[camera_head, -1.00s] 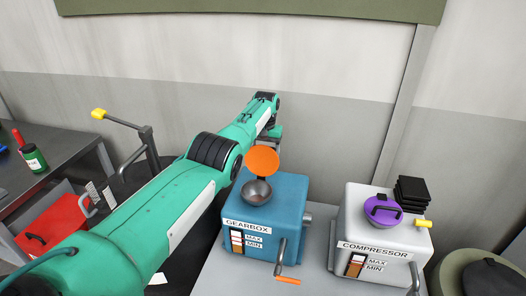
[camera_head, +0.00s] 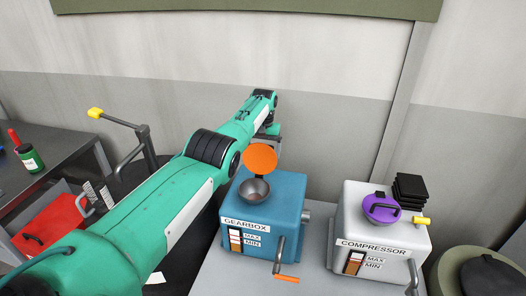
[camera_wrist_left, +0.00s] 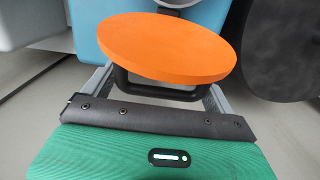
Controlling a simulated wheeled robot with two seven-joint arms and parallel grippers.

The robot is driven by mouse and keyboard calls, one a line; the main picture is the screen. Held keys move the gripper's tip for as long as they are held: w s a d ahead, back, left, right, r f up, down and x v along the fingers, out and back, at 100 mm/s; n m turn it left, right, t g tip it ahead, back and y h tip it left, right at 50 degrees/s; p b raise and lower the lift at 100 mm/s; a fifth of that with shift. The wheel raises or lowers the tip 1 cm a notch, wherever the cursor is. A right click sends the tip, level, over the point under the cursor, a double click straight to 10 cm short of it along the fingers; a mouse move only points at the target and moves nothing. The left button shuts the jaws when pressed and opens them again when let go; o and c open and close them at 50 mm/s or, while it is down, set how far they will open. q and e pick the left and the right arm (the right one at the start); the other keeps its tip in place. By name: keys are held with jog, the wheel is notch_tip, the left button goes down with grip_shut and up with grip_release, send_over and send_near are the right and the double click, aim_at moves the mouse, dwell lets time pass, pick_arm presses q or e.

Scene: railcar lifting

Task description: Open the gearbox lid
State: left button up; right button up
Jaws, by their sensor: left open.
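The blue gearbox (camera_head: 268,208) stands on the grey table. Its orange lid (camera_head: 260,159) is tilted up, away from the round metal filler bowl (camera_head: 255,190), which is uncovered. My left arm reaches in from the left, and the left gripper (camera_head: 268,136) is behind the lid, partly hidden. In the left wrist view the orange lid (camera_wrist_left: 168,45) fills the upper middle, with its black handle (camera_wrist_left: 158,90) below the disc. The open left gripper's (camera_wrist_left: 157,92) grey fingers are on either side of the handle. My right gripper is not in view.
The white compressor (camera_head: 376,228) with a purple lid (camera_head: 381,208) stands right of the gearbox. A crank handle (camera_head: 281,258) sticks out at the gearbox front. At left are a red box (camera_head: 52,226), a green jar (camera_head: 31,158) and a yellow-tipped lever (camera_head: 96,113). The wall is behind.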

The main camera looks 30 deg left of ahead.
pick_arm(q)
notch_tip(320, 180, up, 3)
jog(key=shift+w+f+p, duration=0.1)
jog(key=shift+p, duration=0.25)
notch_tip(320, 180, up, 9)
jog(key=b, duration=0.2)
jog(key=shift+w+f+b, duration=0.1)
jog(key=shift+f+b, duration=0.1)
jog(key=shift+b, duration=0.2)
jog(key=shift+r, duration=0.95)
